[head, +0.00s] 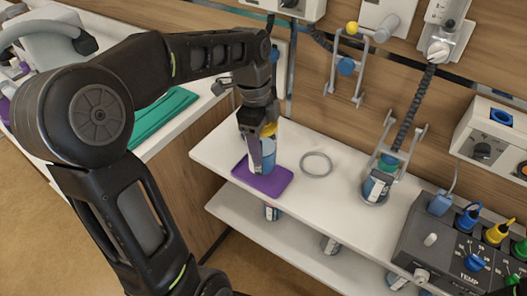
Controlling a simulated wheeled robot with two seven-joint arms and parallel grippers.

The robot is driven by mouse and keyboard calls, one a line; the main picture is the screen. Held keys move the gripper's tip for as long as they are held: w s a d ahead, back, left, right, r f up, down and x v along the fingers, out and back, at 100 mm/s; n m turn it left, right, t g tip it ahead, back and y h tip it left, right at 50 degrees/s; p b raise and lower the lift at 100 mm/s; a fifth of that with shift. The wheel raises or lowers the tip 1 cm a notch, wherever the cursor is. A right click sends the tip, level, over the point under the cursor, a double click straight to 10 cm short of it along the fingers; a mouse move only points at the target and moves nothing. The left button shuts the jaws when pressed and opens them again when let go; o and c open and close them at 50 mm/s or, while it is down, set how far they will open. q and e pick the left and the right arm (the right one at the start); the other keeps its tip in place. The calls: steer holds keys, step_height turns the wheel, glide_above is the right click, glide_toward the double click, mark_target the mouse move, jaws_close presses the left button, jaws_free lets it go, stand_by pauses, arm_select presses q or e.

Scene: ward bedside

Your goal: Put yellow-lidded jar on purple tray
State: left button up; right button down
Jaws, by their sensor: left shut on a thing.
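The yellow-lidded jar (268,156) has a blue body, and its yellow lid shows just below my left gripper's palm. My left gripper (261,150) is shut on this jar from above. The jar is upright at the purple tray (270,187), over its back part. I cannot tell whether its base touches the tray. The tray lies flat on the white shelf top, at its left part. My right gripper is not in view.
A grey ring (316,164) lies right of the tray on the white shelf top (222,148). A green-lidded jar (377,186) stands further right, near a grey control box (460,250). A green tray (165,115) lies on the left counter. More jars stand on the lower shelf.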

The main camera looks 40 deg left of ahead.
mark_target(264, 153)
arm_select(q)
step_height(264, 153, down, 4)
steer(key=shift+r, duration=0.2)
steer(key=shift+f, duration=0.15)
steer(key=o, duration=1.8)
steer(key=shift+o, duration=0.2)
steer(key=shift+r, duration=0.2)
steer(key=r, duration=0.4)
steer(key=a+r, duration=0.1)
steer(key=r, duration=0.3)
steer(key=r+p, duration=0.1)
steer(key=r, duration=0.3)
steer(key=shift+s+a, duration=0.2)
steer(key=shift+a, duration=0.05)
